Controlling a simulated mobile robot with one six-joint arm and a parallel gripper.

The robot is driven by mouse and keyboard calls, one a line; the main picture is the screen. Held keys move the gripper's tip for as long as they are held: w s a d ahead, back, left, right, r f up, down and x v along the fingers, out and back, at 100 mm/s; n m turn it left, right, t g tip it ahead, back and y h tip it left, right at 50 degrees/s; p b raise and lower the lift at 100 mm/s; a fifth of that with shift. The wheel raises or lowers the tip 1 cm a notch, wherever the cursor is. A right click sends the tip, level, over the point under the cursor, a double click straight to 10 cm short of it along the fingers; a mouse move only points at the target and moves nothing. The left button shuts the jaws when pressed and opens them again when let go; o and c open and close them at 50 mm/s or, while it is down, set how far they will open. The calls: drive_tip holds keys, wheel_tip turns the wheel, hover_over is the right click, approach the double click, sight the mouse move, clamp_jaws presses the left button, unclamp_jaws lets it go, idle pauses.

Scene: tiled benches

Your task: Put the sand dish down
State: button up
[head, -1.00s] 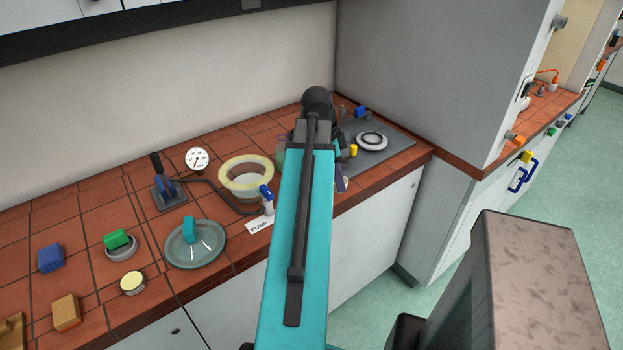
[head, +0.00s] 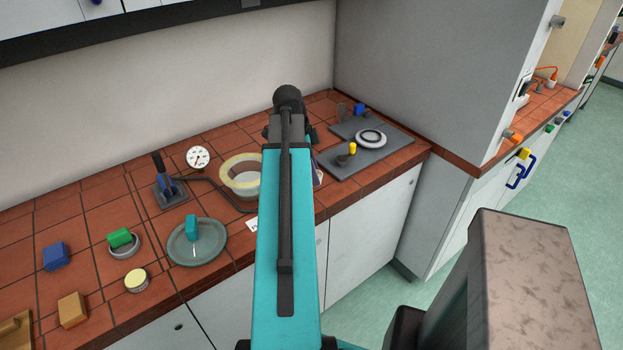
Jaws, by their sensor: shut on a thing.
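My arm reaches away over the tiled bench, and its teal link and dark wrist hide my gripper's fingers and whatever is between them. I cannot make out a sand dish in the hold. A small purple and white thing (head: 318,173) shows partly at the right edge of my arm; I cannot tell what it is.
A yellow-rimmed bowl (head: 240,163), a grey-green plate (head: 181,255) with a teal block, a pale-topped tin (head: 136,281) and a lever pump (head: 166,188) stand left of my arm. Right of it, a grey slab (head: 392,155) carries a white ring (head: 370,138). A wall closes the right end.

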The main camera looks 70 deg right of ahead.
drive_tip(key=shift+w+f, duration=0.1)
drive_tip(key=shift+w, duration=0.25)
drive_tip(key=shift+f+p, duration=0.7)
drive_tip(key=shift+f, duration=0.95)
drive_tip(key=shift+f, duration=0.1)
drive_tip(key=o, duration=1.1)
drive_tip(key=shift+s, duration=0.1)
drive_tip(key=shift+c, duration=0.2)
drive_tip(key=shift+r, duration=0.2)
drive_tip(key=b+v, duration=0.2)
drive_tip(key=v, duration=0.9)
drive_tip(key=shift+r, duration=0.4)
